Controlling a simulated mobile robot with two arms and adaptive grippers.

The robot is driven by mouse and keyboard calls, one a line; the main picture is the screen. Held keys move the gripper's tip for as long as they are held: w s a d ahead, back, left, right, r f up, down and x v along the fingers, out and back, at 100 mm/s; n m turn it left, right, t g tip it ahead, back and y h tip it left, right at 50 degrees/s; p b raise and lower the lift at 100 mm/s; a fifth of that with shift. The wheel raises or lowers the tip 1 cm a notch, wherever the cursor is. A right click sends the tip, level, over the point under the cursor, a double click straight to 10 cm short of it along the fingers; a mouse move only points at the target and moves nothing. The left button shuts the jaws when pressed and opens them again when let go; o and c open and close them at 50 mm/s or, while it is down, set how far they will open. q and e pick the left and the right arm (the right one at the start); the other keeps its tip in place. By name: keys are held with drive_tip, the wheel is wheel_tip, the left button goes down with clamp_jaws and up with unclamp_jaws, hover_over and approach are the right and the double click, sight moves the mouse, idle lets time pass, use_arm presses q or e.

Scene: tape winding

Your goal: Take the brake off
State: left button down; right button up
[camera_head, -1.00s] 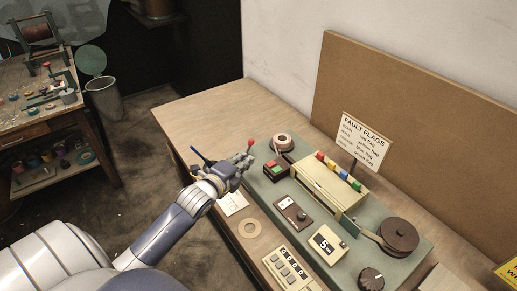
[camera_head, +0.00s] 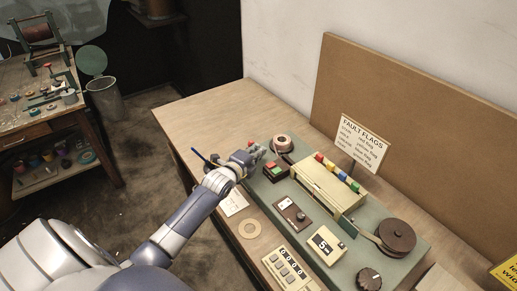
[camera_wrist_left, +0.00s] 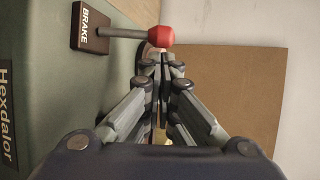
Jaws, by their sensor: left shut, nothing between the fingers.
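The brake lever is a metal rod with a red knob (camera_wrist_left: 160,36), rising from a dark plate marked BRAKE (camera_wrist_left: 90,28) on the green machine base. In the head view only a bit of the red knob (camera_head: 250,143) shows beside my left gripper (camera_head: 258,152); the rod is hidden there. In the left wrist view my left gripper (camera_wrist_left: 162,66) is shut and empty, its fingertips right by the knob. I cannot tell whether they touch it. My right gripper is not in view.
The green machine base (camera_head: 290,183) carries a tape roll (camera_head: 282,143), red and green buttons (camera_head: 274,172), a cream box (camera_head: 325,182) and a dark reel (camera_head: 397,236). A FAULT FLAGS sign (camera_head: 361,144) stands behind. The table's far left (camera_head: 210,115) is clear.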

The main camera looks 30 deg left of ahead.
use_arm(q)
drive_tip(key=shift+w+f, duration=0.15)
drive_tip(key=shift+w, duration=0.4)
drive_tip(key=shift+s, duration=0.1)
drive_tip(key=shift+a+f+b, duration=0.1)
drive_tip(key=shift+b, duration=0.25)
drive_tip(key=shift+s+t, duration=0.1)
drive_tip(key=shift+t, duration=0.3)
drive_tip(key=shift+s+b, duration=0.1)
drive_tip(key=shift+b, duration=0.4)
